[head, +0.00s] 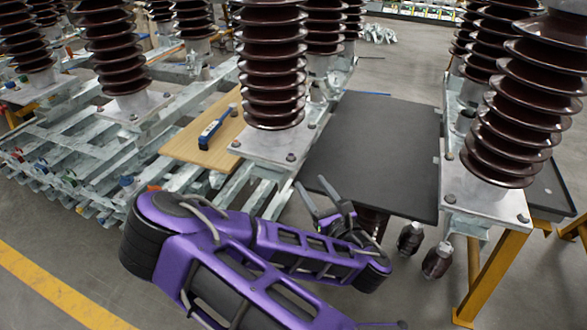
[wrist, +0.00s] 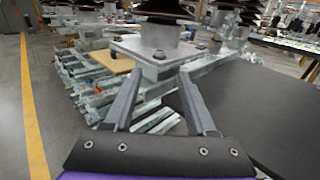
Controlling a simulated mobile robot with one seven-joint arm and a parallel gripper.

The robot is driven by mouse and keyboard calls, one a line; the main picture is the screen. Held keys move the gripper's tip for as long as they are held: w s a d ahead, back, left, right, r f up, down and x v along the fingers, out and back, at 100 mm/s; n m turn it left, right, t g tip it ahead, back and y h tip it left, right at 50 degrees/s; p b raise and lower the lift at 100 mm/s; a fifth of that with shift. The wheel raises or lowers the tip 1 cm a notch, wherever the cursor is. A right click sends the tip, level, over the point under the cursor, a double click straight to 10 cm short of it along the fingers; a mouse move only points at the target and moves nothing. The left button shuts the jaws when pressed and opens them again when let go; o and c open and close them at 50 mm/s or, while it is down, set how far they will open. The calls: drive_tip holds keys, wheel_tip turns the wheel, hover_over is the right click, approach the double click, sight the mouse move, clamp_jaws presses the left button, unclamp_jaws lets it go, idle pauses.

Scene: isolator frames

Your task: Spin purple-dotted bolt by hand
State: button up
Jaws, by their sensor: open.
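My gripper (head: 310,182) is open and empty, with its two fingers spread; it also shows in the wrist view (wrist: 160,72). It points toward the metal base plate (head: 262,153) under the middle brown insulator and stays apart from it. Bolts stand at this plate's corners: a left bolt (head: 236,143), a front bolt (head: 290,157) and a right bolt (head: 311,126). In the wrist view the front bolt (wrist: 159,55) appears beyond and between the fingertips. I cannot make out a purple dot on any bolt.
A black tabletop (head: 375,150) lies right of the plate. A wooden board (head: 190,150) with a blue tool (head: 217,127) lies left. Another bolted plate (head: 485,203) with an insulator stands at right. Galvanized beams (head: 95,155) fill the left. Grey floor is open in front.

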sight(293, 158)
drive_tip(key=x, duration=1.1)
drive_tip(key=shift+w+a, duration=0.25)
drive_tip(key=shift+w, duration=0.05)
clamp_jaws()
